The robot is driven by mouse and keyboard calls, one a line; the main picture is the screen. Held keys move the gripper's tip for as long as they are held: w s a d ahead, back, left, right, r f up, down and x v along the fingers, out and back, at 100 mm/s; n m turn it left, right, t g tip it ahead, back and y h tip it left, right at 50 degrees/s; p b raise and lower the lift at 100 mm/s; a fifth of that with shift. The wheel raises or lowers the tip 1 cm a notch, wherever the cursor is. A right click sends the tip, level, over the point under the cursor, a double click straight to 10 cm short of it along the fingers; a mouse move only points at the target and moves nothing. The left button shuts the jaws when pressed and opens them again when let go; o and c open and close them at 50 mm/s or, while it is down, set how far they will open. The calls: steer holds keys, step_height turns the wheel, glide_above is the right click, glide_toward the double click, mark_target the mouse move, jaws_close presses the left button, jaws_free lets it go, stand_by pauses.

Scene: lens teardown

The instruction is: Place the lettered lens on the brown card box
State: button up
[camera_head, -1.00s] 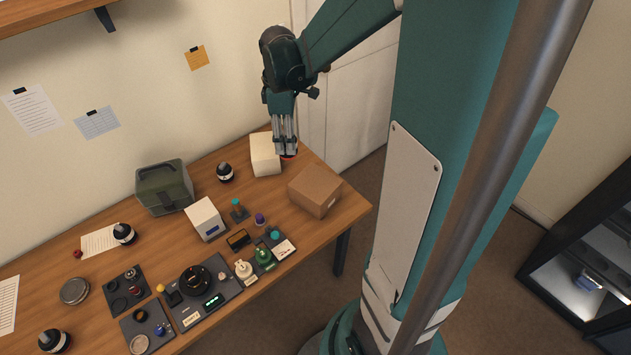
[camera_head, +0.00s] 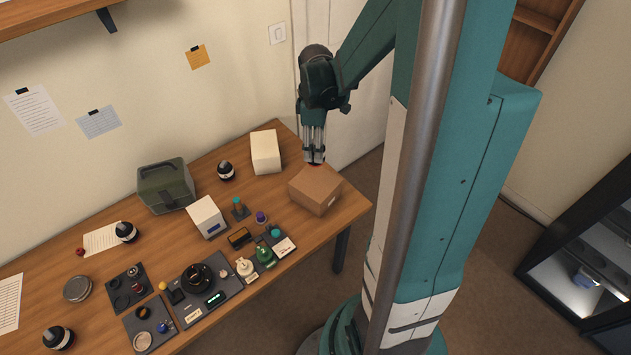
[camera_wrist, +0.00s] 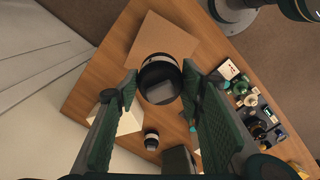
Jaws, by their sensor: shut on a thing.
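My gripper (camera_head: 314,155) points down above the back edge of the brown card box (camera_head: 317,190). In the wrist view my gripper (camera_wrist: 162,88) is shut on a dark round lens (camera_wrist: 160,79) with a pale band around its rim. I cannot tell exactly how high the lens is above the box.
A cream box (camera_head: 265,152) stands left of the brown box. A dark lens (camera_head: 226,171), a white box (camera_head: 207,217), a green case (camera_head: 166,186) and trays of small parts (camera_head: 205,290) fill the table to the left. The table's right edge is close to the brown box.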

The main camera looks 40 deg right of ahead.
steer(key=shift+f, duration=0.3)
glide_above(316, 182)
steer(key=shift+w+d+f, duration=0.1)
steer(key=shift+w+f, duration=0.05)
steer(key=shift+f, duration=1.25)
steer(key=shift+w+f, duration=0.1)
steer(key=shift+f, duration=1.3)
steer(key=shift+f, duration=0.1)
steer(key=shift+f, duration=1.95)
steer(key=shift+f+b, duration=0.35)
steer(key=shift+b, duration=0.05)
steer(key=shift+s+f, duration=0.1)
steer(key=shift+c, duration=0.5)
steer(key=shift+f+b, duration=0.2)
steer(key=shift+b, duration=0.15)
jaws_close()
